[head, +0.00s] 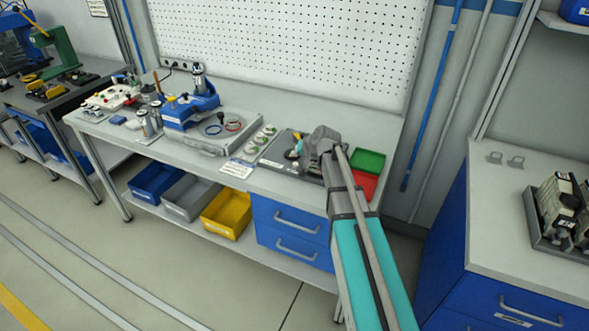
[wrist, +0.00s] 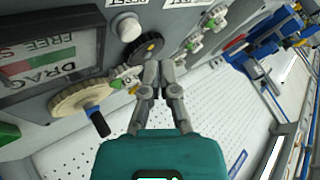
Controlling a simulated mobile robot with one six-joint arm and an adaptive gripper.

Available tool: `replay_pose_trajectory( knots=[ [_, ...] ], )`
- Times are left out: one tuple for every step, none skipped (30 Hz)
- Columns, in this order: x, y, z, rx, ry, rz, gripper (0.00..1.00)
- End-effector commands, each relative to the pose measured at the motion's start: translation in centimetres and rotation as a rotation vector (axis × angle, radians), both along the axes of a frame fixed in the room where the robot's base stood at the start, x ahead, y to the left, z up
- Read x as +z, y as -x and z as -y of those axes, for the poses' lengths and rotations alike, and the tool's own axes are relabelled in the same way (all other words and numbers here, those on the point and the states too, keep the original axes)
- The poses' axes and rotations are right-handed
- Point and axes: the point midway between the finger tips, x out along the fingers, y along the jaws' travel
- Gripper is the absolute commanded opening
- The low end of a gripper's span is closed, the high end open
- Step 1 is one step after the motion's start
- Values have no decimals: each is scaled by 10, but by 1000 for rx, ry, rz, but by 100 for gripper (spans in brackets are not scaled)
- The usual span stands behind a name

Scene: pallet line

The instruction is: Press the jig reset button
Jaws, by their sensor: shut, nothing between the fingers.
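In the wrist view a grey panel fills the upper left. A white round button (wrist: 127,27) stands out from it beside a white label (wrist: 112,2). Another label, cut by the top edge, seems to read RESET (wrist: 183,3); I cannot tell for sure which control it names. My gripper (wrist: 161,66) is shut and empty, its tips below and right of the white button and close to a black knob (wrist: 148,47). Contact cannot be told. In the head view my gripper (head: 322,143) is over the right part of the workbench, by a dark plate (head: 279,156); the button is not distinguishable there.
Green-marked fittings (wrist: 192,43) are to the right. In the head view, a green bin (head: 369,160) and red bin (head: 366,184) lie right of my gripper. A pegboard (head: 300,45) stands behind.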

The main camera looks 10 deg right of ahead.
Motion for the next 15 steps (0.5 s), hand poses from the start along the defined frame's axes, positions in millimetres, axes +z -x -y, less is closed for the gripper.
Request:
replay_pose_trajectory(
  knots=[
    [-7, 0, 0, 0, 0, 0, 0],
    [-9, 0, 0, 0, 0, 0, 0],
    [-10, 0, 0, 0, 0, 0, 0],
    [-12, 0, 0, 0, 0, 0, 0],
    [-13, 0, 0, 0, 0, 0, 0],
    [-14, 0, 0, 0, 0, 0, 0],
    [-15, 0, 0, 0, 0, 0, 0],
    [-15, 0, 0, 0, 0, 0, 0],
    [-16, 0, 0, 0, 0, 0, 0],
    [-16, 0, 0, 0, 0, 0, 0],
    [-16, 0, -1, 0, 0, 0, 0],
    [-16, 0, -1, 0, 0, 0, 0],
    [-16, 0, -1, 0, 0, 0, 0],
    [-16, 0, -1, 1, 1, 0, 0],
    [-16, 0, -1, 1, 1, 0, 0]
  ],
)
